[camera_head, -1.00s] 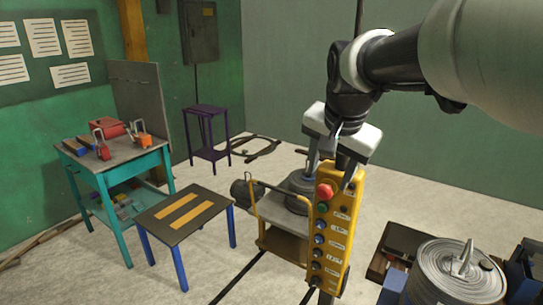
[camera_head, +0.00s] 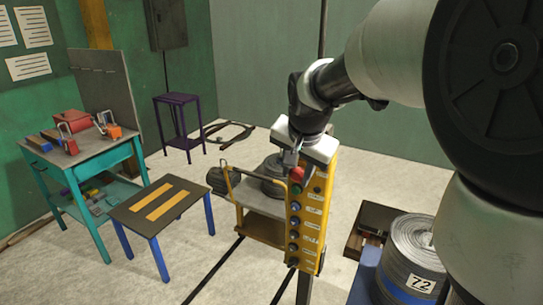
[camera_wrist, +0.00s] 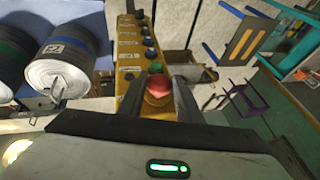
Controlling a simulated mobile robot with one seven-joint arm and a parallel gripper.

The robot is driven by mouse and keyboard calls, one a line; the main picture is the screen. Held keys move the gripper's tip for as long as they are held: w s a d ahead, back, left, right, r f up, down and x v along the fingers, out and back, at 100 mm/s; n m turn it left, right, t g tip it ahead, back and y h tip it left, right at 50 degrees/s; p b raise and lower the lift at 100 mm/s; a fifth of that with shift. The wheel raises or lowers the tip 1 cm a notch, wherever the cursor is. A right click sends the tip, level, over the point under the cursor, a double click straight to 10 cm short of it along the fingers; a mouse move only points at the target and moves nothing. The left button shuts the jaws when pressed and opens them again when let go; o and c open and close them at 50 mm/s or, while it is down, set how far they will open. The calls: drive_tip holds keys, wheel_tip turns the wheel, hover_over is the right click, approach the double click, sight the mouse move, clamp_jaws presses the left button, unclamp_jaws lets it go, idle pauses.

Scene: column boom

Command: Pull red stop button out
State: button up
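The red stop button (camera_head: 296,175) is at the top of a yellow upright control box (camera_head: 308,255), above a column of smaller buttons. In the wrist view the red button (camera_wrist: 158,88) shows between the two fingers of my gripper (camera_wrist: 157,92), with the yellow box (camera_wrist: 133,45) stretching beyond it. The fingers stand apart on either side of the button, with a narrow gap visible. In the head view my gripper (camera_head: 294,160) is right at the button and partly hides it. Whether a finger touches the button cannot be told.
A cart with a yellow frame (camera_head: 262,228) stands behind the box. A drum marked 72 (camera_head: 415,262) is close on the right. A small dark table (camera_head: 160,208) and a teal workbench (camera_head: 75,160) stand left. Pale floor lies between them.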

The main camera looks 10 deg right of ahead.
clamp_jaws()
drive_tip(key=shift+s+a+f+b, duration=0.2)
drive_tip(key=shift+s+a+b, duration=0.05)
drive_tip(key=shift+b, duration=0.25)
drive_tip(key=shift+s+a, duration=0.15)
drive_tip(key=shift+s, duration=0.05)
drive_tip(key=o, duration=0.8)
unclamp_jaws()
drive_tip(key=shift+s+r, duration=0.1)
drive_tip(key=shift+r, duration=0.1)
drive_tip(key=shift+c, duration=0.2)
drive_tip(key=shift+s+r, duration=0.15)
drive_tip(key=shift+r, duration=0.3)
drive_tip(key=v, duration=1.6)
drive_tip(key=shift+r, duration=0.2)
